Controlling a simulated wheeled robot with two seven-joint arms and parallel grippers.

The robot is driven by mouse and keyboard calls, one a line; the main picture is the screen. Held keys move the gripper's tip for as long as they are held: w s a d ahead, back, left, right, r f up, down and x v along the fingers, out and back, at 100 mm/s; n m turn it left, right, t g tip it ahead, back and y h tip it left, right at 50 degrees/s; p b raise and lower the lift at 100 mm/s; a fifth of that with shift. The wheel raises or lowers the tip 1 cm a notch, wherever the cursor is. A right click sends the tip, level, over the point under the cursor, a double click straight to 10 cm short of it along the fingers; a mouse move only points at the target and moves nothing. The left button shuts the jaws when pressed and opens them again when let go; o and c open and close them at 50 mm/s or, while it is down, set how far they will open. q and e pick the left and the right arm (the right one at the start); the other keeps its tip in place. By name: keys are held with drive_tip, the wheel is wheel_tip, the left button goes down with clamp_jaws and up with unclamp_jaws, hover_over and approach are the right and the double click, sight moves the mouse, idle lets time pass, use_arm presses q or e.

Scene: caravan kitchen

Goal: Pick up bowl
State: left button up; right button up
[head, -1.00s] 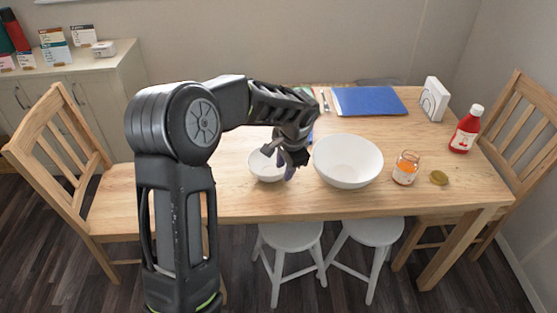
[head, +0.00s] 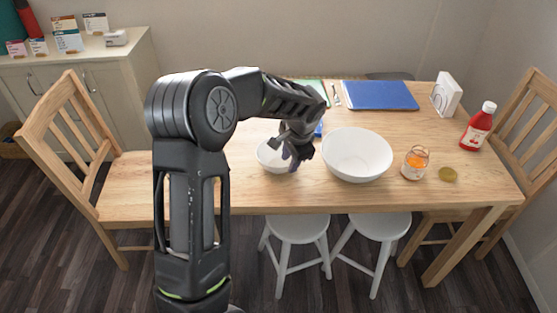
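A small white bowl (head: 268,157) stands on the wooden table (head: 420,195), partly hidden by my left gripper (head: 289,160). A larger white bowl (head: 357,155) stands just to its right and looks empty. My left gripper points down at the right side of the small bowl, with its fingers at or over the rim. I cannot tell whether the fingers touch the bowl or how far apart they are. My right gripper is not in view.
Right of the bowls are an open jar (head: 415,163), a lid (head: 448,174), a red bottle (head: 478,127) and a white holder (head: 446,94). A blue mat (head: 380,95) lies behind. Chairs stand at both ends and two stools (head: 299,229) in front.

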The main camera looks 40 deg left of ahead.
sight(287, 167)
use_arm(q)
drive_tip(key=p+x, duration=0.1)
drive_tip(key=x, duration=0.4)
drive_tip(key=shift+w+a, duration=0.1)
drive_tip(key=shift+a, duration=0.1)
drive_tip(key=shift+c, duration=0.5)
clamp_jaws()
idle(1.1)
